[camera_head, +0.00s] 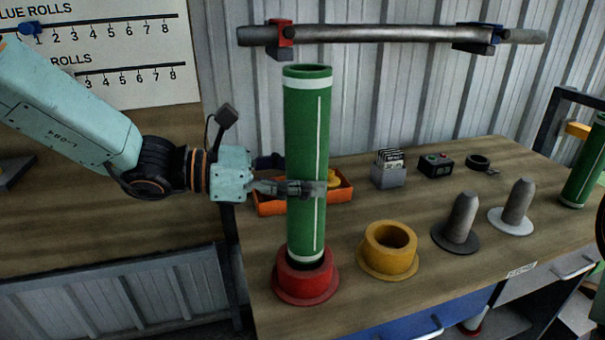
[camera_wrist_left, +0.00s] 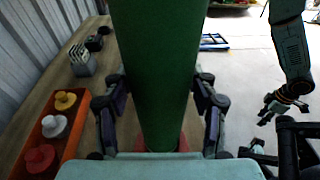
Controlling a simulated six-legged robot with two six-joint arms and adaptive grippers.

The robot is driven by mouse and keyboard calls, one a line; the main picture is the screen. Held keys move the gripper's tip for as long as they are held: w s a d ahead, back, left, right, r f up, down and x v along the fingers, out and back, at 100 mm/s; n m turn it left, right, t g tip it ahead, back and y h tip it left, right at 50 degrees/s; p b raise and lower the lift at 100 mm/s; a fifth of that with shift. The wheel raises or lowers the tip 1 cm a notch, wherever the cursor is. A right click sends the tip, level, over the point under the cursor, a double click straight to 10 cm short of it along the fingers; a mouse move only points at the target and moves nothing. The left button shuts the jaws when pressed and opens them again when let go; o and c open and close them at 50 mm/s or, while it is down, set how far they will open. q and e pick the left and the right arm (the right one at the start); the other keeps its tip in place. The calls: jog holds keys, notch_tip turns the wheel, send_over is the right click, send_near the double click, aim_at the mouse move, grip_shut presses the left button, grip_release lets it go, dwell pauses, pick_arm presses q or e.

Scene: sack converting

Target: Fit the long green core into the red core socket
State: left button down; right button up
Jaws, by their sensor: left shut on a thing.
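The long green core (camera_head: 308,130) stands nearly upright, with white bands near its ends and a white line down its side. Its lower end is at the mouth of the red core socket (camera_head: 305,284) on the bench; a dark band shows there, and how deep it sits is hidden. My left gripper (camera_head: 305,189) is shut on the core below its middle. In the left wrist view the core (camera_wrist_left: 158,70) fills the space between the fingers, with a little red of the socket showing below. My right gripper (camera_wrist_left: 285,104) hangs off to the right, too small to read.
A yellow socket (camera_head: 388,250) stands right of the red one, then a dark-based peg (camera_head: 459,222) and a white-based peg (camera_head: 514,207). An orange tray (camera_head: 268,206) lies behind the core. Another green roll (camera_head: 585,165) stands far right. A metal bar (camera_head: 390,35) hangs behind, above.

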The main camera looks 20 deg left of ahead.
aim_at(301, 210)
pick_arm(q)
jog(key=shift+a+r, duration=0.1)
jog(key=shift+f+b, duration=2.85)
jog(key=shift+f, duration=0.7)
jog(key=shift+c, duration=1.6)
grip_release()
jog(key=shift+f, duration=0.1)
notch_tip(301, 210, up, 10)
jog(key=shift+r, duration=0.1)
notch_tip(301, 210, down, 10)
jog(key=shift+r, duration=0.1)
jog(key=shift+s+r+p, duration=0.1)
jog(key=shift+r+p, duration=0.1)
jog(key=shift+p, duration=0.1)
